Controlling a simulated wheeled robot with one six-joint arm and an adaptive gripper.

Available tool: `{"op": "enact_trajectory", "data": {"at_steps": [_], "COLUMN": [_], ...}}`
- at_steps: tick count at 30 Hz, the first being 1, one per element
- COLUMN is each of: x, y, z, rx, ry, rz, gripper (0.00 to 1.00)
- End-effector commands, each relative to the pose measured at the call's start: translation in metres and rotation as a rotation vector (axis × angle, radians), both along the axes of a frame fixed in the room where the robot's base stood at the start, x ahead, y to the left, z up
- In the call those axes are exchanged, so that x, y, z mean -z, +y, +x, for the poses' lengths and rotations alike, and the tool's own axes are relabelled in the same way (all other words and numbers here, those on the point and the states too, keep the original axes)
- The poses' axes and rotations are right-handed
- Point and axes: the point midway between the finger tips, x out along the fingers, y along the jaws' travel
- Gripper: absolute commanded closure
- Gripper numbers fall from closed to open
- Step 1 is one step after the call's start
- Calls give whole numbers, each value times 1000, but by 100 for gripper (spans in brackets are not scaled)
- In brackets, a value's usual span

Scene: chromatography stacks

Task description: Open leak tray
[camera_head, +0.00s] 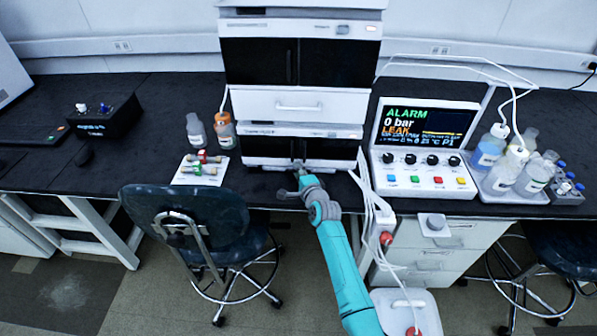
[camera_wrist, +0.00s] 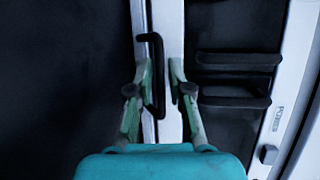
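The leak tray appears to be the thin white strip (camera_head: 262,162) along the foot of the instrument stack, just above the bench. In the wrist view the white strip (camera_wrist: 172,30) runs top to bottom, with a black bar handle (camera_wrist: 155,65) on it. My gripper (camera_head: 302,176) is at the stack's foot, in front of this strip. In the wrist view my gripper (camera_wrist: 162,90) has its fingers apart, one on each side of the handle's lower part. The left finger is very near the handle; I cannot tell whether it touches. The strip looks closed against the stack.
Black doors with two dark handles (camera_wrist: 238,62) lie beside the strip. A control panel (camera_head: 425,150) shows ALARM and LEAK. Bottles (camera_head: 222,131) and a small rack (camera_head: 200,168) stand left of the stack. White tubing (camera_head: 370,190) hangs right of my arm; a chair (camera_head: 200,215) stands left.

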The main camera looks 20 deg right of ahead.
Motion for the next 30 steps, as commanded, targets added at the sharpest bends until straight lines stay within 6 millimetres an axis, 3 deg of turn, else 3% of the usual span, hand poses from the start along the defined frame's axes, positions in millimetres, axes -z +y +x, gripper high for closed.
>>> {"op": "enact_trajectory", "data": {"at_steps": [13,30], "x": [1,2], "y": [3,36], "z": [-8,-108], "rx": [-1,-3], "ry": [1,4], "rz": [-2,-2], "gripper": [100,100]}}
